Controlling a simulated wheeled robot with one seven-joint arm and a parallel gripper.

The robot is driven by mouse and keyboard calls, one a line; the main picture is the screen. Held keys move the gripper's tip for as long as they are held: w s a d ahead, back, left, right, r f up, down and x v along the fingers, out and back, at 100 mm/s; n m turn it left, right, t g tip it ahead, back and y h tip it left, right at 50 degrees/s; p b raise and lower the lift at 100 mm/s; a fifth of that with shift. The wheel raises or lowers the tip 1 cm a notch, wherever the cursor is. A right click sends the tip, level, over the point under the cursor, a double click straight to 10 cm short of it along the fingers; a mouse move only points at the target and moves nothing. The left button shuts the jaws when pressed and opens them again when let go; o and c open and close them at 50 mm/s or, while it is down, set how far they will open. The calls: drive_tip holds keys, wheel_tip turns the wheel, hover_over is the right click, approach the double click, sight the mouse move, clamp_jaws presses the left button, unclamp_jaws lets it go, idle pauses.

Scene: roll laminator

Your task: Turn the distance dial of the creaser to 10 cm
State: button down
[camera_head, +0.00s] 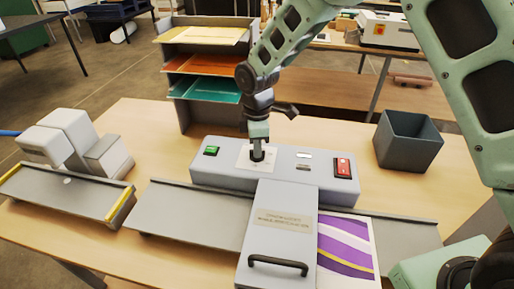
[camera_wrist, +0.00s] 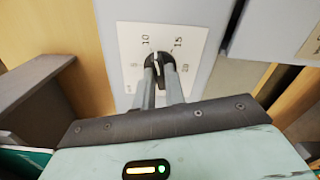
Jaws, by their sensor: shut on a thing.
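The grey machine (camera_head: 225,176) in the middle of the table carries a white dial plate (camera_head: 243,160). In the wrist view the plate (camera_wrist: 128,78) shows the marks 10 and 15 at its top, with fainter marks at the left. The black dial (camera_wrist: 151,61) sits on this plate and has a pale line across it, lying roughly towards the gap between 10 and 15. The fingers partly cover the dial, so its exact setting is unclear. My gripper (camera_wrist: 160,70) points down and is shut on the dial, one finger on each side. In the head view my gripper (camera_head: 258,152) hides most of the dial.
A green button (camera_head: 211,151) and a red switch (camera_head: 343,168) flank the dial. A grey cover with a black handle (camera_head: 278,265) extends in front. A striped sheet (camera_head: 345,248) lies beside it. A tray rack (camera_head: 205,65) stands behind, and a dark bin (camera_head: 408,140) stands right.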

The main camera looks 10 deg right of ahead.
drive_tip(key=shift+r+n, duration=0.1)
drive_tip(key=shift+n, duration=1.1)
drive_tip(key=shift+w, duration=0.1)
drive_tip(key=c, duration=1.5)
unclamp_jaws()
drive_tip(key=shift+o, duration=0.2)
drive_tip(key=shift+r, duration=0.1)
wheel_tip(320, 180, up, 17)
drive_tip(key=b, duration=0.4)
drive_tip(key=shift+r, duration=0.1)
drive_tip(key=s+d+f+m+b, duration=0.1)
drive_tip(key=s+f+m, duration=0.2)
drive_tip(key=s, duration=0.7)
drive_tip(key=s+d+f+m+b, duration=0.1)
drive_tip(key=s+f+m, duration=0.3)
drive_tip(key=s, duration=0.6)
drive_tip(key=s+d+f+m+b, duration=0.1)
drive_tip(key=s+f+m, duration=0.3)
drive_tip(key=s, duration=0.6)
drive_tip(key=shift+s+f+y+b, duration=0.3)
drive_tip(key=shift+f+b, duration=0.1)
drive_tip(key=shift+f, duration=0.2)
